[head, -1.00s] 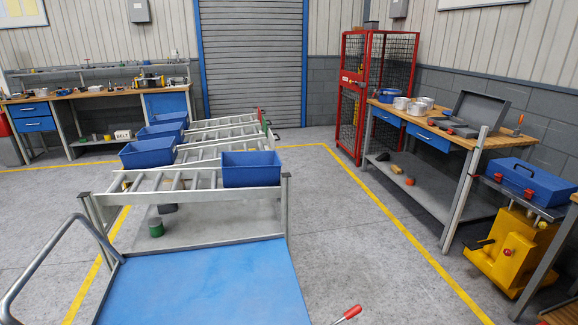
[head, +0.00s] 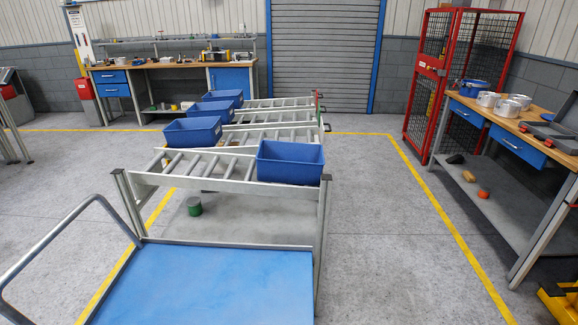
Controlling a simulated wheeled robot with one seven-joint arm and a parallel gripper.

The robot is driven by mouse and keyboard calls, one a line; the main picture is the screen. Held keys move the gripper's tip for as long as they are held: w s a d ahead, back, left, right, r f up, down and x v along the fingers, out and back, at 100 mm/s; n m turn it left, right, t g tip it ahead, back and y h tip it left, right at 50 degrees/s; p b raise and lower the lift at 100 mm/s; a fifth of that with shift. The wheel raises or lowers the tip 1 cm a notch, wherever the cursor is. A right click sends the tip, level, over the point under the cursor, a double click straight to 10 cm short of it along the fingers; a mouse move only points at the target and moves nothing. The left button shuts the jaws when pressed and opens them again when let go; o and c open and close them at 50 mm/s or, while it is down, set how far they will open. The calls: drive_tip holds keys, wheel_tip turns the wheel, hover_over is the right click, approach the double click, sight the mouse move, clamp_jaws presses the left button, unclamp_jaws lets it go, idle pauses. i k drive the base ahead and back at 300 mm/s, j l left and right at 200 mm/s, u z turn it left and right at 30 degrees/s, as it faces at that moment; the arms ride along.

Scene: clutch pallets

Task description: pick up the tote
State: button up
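Blue open-topped totes stand on a roller rack. The nearest tote (head: 290,163) sits at the right end of the front roller lane. A second tote (head: 193,131) is farther back on the left, a third (head: 211,111) behind it, and another blue one (head: 223,97) behind that. I cannot tell which of them the task means. Their insides look dark blue, with no contents visible. My gripper is not in the head view.
A cart with a blue deck (head: 205,285) and a grey handle (head: 60,232) stands against the rack (head: 230,185). A workbench (head: 520,130) and red cage (head: 455,80) are at the right. Another bench (head: 165,70) is at the back. Floor right of the rack is clear.

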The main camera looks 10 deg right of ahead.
sight(290, 163)
drive_tip(key=i+l+u, duration=0.1)
drive_tip(key=i+l, duration=0.2)
drive_tip(key=i+l+u, duration=0.1)
drive_tip(key=i+l, duration=0.25)
drive_tip(key=l, duration=0.2)
drive_tip(key=i+l+u, duration=0.1)
drive_tip(key=i+l, duration=0.15)
drive_tip(key=l, duration=0.2)
drive_tip(key=i+l+u, duration=0.1)
drive_tip(key=i+l, duration=0.2)
drive_tip(key=l, duration=0.15)
drive_tip(key=i+l+u, duration=0.1)
drive_tip(key=i+l, duration=0.15)
drive_tip(key=l, duration=0.25)
drive_tip(key=i+l+u, duration=0.1)
drive_tip(key=i+l, duration=0.15)
drive_tip(key=l, duration=0.25)
drive_tip(key=i+l+u, duration=0.1)
drive_tip(key=l, duration=0.45)
drive_tip(key=i+l+u, duration=0.1)
drive_tip(key=i+l, duration=0.25)
drive_tip(key=l, duration=0.2)
